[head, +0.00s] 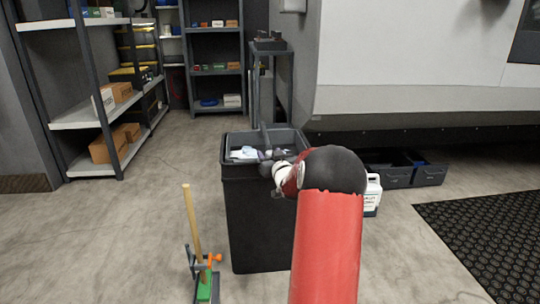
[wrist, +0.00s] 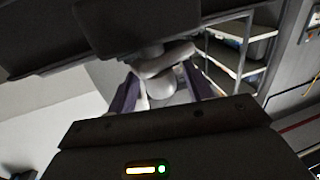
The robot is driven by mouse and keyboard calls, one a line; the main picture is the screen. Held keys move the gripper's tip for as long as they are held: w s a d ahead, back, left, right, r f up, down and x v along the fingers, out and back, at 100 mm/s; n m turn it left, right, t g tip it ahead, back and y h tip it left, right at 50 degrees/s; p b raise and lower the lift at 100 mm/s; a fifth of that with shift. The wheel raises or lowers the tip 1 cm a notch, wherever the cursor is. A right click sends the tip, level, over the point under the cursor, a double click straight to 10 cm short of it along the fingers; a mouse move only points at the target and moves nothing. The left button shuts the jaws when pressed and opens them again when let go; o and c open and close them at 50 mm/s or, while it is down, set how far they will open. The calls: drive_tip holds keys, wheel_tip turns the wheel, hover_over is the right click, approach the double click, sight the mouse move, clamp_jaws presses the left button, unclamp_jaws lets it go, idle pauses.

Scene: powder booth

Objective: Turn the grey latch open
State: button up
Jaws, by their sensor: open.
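In the wrist view, a grey rounded piece (wrist: 163,62), which looks like the latch, sits under a dark block and shows between my fingers. My gripper (wrist: 160,90) is open, with one finger on each side of that piece. I cannot tell whether the fingers touch it. In the head view, my gripper (head: 264,156) is over the top of the dark bin and is small and partly hidden by my red arm. I cannot make out the latch for certain in the head view.
The dark bin (head: 255,220) holds pale scraps. A broom-like tool (head: 192,225) stands at its left. A white jug (head: 373,195) and dark crates (head: 395,176) are at its right. Shelves (head: 90,115) stand at the left.

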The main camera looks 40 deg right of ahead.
drive_tip(key=shift+w, duration=0.1)
drive_tip(key=c, duration=0.9)
drive_tip(key=shift+d+r+n+y+p, duration=0.1)
drive_tip(key=shift+r+n+y+p, duration=0.1)
drive_tip(key=shift+n+y+p, duration=0.25)
drive_tip(key=shift+c, duration=0.3)
drive_tip(key=n+t+y+p, duration=0.1)
drive_tip(key=n+y+p, duration=0.1)
drive_tip(key=y+p, duration=0.1)
drive_tip(key=shift+r+y, duration=0.2)
drive_tip(key=shift+y, duration=0.05)
drive_tip(key=shift+f+n+y+p, duration=0.1)
drive_tip(key=shift+n+y+p, duration=0.45)
drive_tip(key=shift+y+p, duration=0.3)
drive_tip(key=shift+f+n+y, duration=0.2)
drive_tip(key=shift+n+y, duration=0.1)
drive_tip(key=shift+y, duration=0.25)
drive_tip(key=o, duration=1)
drive_tip(key=shift+c, duration=0.2)
